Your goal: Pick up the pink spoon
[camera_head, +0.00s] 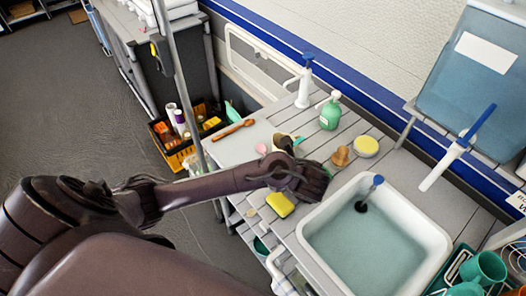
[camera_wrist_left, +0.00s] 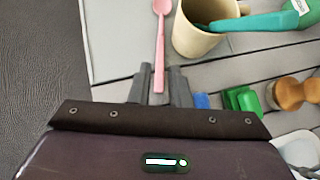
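The pink spoon (camera_wrist_left: 160,40) lies with its bowl pointing up the left wrist view. Its bowl also shows in the head view (camera_head: 262,149), just beyond my left gripper, on the grey slatted counter (camera_head: 235,152). My left gripper (camera_wrist_left: 160,82) is at the spoon's handle, one finger on each side, with thin gaps seeming to show between handle and fingers. In the head view the gripper's fingers are hidden behind the wrist. My right gripper is not in view.
A beige mug (camera_wrist_left: 200,38) holding a teal utensil (camera_wrist_left: 260,22) stands close right of the spoon. A green bottle (camera_head: 330,112), brown-handled brush (camera_head: 341,156), yellow sponge (camera_head: 280,204) and water-filled sink (camera_head: 375,240) are nearby. A wooden-coloured utensil (camera_head: 233,130) lies near the counter's left edge.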

